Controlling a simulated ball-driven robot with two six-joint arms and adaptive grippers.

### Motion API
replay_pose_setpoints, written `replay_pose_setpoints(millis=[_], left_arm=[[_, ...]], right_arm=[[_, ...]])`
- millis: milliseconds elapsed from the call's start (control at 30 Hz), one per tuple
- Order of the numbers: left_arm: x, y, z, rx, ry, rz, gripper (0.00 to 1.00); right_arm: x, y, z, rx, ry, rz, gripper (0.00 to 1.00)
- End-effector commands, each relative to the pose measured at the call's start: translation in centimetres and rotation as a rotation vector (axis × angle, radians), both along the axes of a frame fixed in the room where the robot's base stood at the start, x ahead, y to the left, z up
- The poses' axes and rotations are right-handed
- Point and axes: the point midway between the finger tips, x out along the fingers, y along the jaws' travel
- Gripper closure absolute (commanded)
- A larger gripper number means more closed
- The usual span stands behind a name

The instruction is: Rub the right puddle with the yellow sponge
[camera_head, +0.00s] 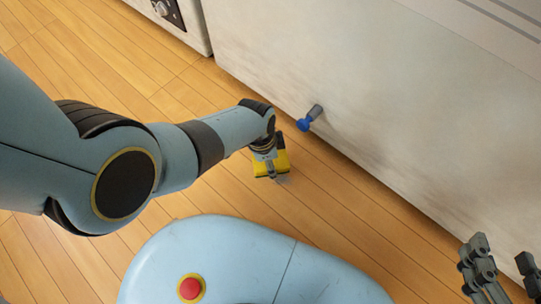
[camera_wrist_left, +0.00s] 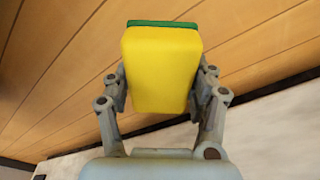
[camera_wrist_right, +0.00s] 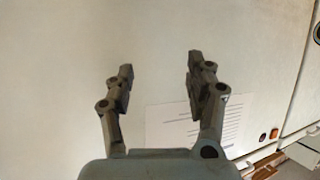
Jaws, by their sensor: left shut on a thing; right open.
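The yellow sponge (camera_wrist_left: 160,68) has a green layer on one face. My left gripper (camera_wrist_left: 159,92) is shut on it, with one finger on each side. In the head view the sponge (camera_head: 281,161) shows at the end of my left arm, over the wooden floor. A small pale patch (camera_head: 285,181) shows on the floor just below it; I cannot tell whether it is a puddle or whether the sponge touches the floor. No other puddle is clear. My right gripper (camera_head: 502,254) is open and empty in front of the white cabinet, as the right wrist view (camera_wrist_right: 160,68) also shows.
A white cabinet front (camera_head: 400,110) runs along the floor's far side. A blue-tipped grey knob (camera_head: 304,124) sticks out from it near the sponge. A printed sheet (camera_wrist_right: 178,124) is on the surface facing my right gripper. The floor (camera_head: 60,60) at the upper left is clear.

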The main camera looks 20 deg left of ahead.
Motion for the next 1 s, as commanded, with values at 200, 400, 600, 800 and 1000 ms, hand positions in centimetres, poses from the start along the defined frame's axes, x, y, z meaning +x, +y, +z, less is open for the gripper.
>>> replay_pose_setpoints(millis=[200,400,600,800,1000], left_arm=[[0.0,0.0,0.4,0.000,0.000,0.001,0.94],[0.2,-0.1,2.1,0.000,-0.005,0.005,0.94],[-0.1,-0.2,3.0,-0.001,-0.003,0.008,0.94],[-0.3,-0.2,2.8,0.000,0.000,0.009,0.94],[-0.3,-0.2,2.8,0.000,0.000,0.009,0.94]], right_arm=[[-1.7,-0.1,-1.3,-0.001,0.073,-0.007,0.45],[-1.0,-0.4,-1.0,-0.004,0.206,-0.024,0.45],[-0.5,-0.6,-0.5,-0.008,0.331,-0.033,0.45],[-0.5,-0.7,-0.7,-0.010,0.347,-0.035,0.45],[-0.5,-0.7,-0.7,-0.010,0.345,-0.034,0.62]])
